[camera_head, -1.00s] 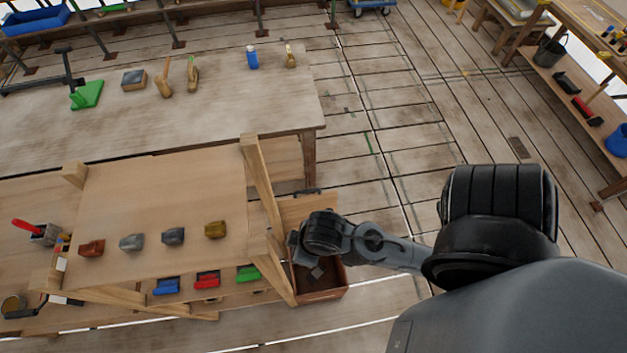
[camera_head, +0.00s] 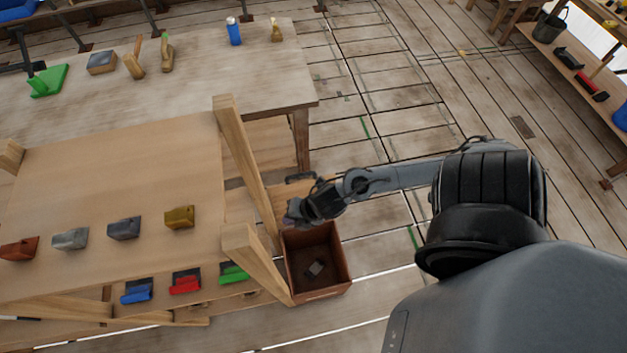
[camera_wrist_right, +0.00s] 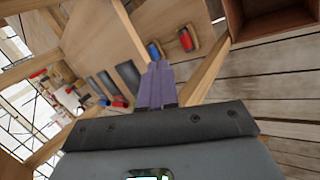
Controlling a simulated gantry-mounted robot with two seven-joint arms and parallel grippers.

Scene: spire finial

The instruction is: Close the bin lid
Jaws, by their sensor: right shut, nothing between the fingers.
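The bin (camera_head: 322,294) is a reddish-brown open box beside the workbench, and its inside shows from above. My right gripper (camera_head: 291,217) is at the bin's far left corner, in front of the lid. I cannot tell whether it touches the lid. In the right wrist view its fingers (camera_wrist_right: 158,86) are shut and empty, and the bin (camera_wrist_right: 234,18) shows at the top right. My left gripper is not in view.
A wooden post (camera_head: 255,262) of the bench frame stands close on the bin's left. Several coloured blocks sit on the sloped board (camera_head: 120,180). The floor (camera_head: 385,235) right of the bin is clear.

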